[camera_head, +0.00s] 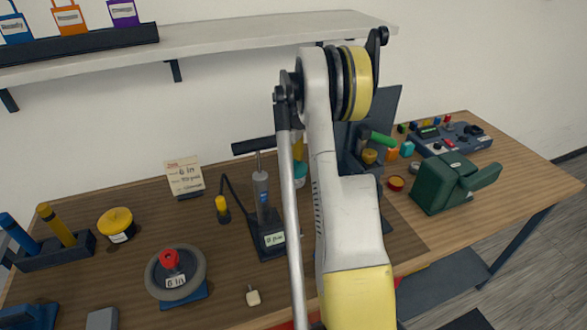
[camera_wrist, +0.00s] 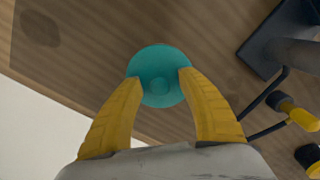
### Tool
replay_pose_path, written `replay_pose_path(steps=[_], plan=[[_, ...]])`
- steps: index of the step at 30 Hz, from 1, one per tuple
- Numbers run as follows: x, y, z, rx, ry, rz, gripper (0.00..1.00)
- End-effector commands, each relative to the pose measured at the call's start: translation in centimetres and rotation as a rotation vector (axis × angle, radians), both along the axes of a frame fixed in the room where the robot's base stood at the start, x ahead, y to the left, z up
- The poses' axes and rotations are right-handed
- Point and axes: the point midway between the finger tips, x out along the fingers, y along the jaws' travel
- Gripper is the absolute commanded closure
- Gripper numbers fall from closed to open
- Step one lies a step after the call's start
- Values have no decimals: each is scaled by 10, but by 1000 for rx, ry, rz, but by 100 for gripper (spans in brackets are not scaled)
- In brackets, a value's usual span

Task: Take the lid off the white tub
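A round teal lid (camera_wrist: 158,62) with a small raised knob in its middle lies straight ahead of my gripper (camera_wrist: 160,80) in the wrist view. My two yellow fingers are spread wide, one fingertip over each side of the lid's edge. I cannot tell whether they touch it. Nothing is held clear of the table. In the head view the teal lid (camera_head: 300,170) shows only in part behind my arm. The white tub under it is mostly hidden in both views.
A tool on a dark stand (camera_head: 265,215) with a black crossbar stands just left of my arm. A dark upright panel and small coloured items stand to the right, near a green block device (camera_head: 450,183).

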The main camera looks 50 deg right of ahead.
Motion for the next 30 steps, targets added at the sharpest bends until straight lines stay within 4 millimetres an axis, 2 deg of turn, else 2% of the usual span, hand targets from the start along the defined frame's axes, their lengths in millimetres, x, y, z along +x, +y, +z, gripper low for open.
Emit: replay_pose_path(steps=[1,3,4,17,20,27,30], plan=[[0,0,0,0,0,0,71],[0,0,0,0,0,0,93],[0,0,0,0,0,0,100],[0,0,5,0,0,0,100],[0,0,19,0,0,0,100],[0,0,71,0,0,0,100],[0,0,87,0,0,0,100]])
